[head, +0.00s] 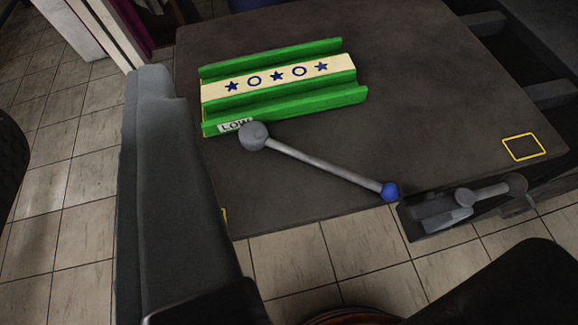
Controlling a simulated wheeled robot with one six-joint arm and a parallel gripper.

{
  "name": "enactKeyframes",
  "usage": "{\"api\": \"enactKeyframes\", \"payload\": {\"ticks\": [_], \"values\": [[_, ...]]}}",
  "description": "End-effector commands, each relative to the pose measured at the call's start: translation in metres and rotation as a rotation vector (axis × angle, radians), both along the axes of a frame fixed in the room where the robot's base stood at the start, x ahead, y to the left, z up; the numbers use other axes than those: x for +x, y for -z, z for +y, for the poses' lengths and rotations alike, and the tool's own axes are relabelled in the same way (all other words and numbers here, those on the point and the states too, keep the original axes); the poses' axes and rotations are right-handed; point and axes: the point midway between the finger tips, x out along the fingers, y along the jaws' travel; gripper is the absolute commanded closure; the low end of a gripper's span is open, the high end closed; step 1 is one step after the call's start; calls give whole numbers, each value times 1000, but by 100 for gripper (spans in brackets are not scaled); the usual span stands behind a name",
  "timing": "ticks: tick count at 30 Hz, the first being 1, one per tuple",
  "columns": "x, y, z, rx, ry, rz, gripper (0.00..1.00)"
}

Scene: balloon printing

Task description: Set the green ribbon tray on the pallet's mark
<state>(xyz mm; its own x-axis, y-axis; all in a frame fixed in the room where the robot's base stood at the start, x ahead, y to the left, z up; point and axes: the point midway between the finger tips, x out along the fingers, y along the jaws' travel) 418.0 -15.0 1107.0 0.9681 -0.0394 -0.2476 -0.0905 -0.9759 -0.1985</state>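The green ribbon tray (285,104) lies on the dark flat top (420,60). A small yellow square outline (524,147) is at the right of the dark top. Bits of yellow line also show by the tray's left end and at the top's near left edge.
A grey lever (320,165) with a grey ball end and a blue knob (389,191) crosses just in front of the tray. A grey handle (490,192) is at the right edge. A large grey shape blocks the left. The dark top is bare right of the tray.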

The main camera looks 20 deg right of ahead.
Motion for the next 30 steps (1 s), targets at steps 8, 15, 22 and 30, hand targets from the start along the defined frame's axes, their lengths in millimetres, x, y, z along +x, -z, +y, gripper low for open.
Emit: {"api": "enactKeyframes", "payload": {"ticks": [8,15,22,30], "values": [[-43,-11,13,-188,-66,-178,68],[-47,-12,15,-211,-71,-199,68],[-47,-12,15,-210,-71,-198,68],[-47,-12,15,-209,-71,-197,68]]}}
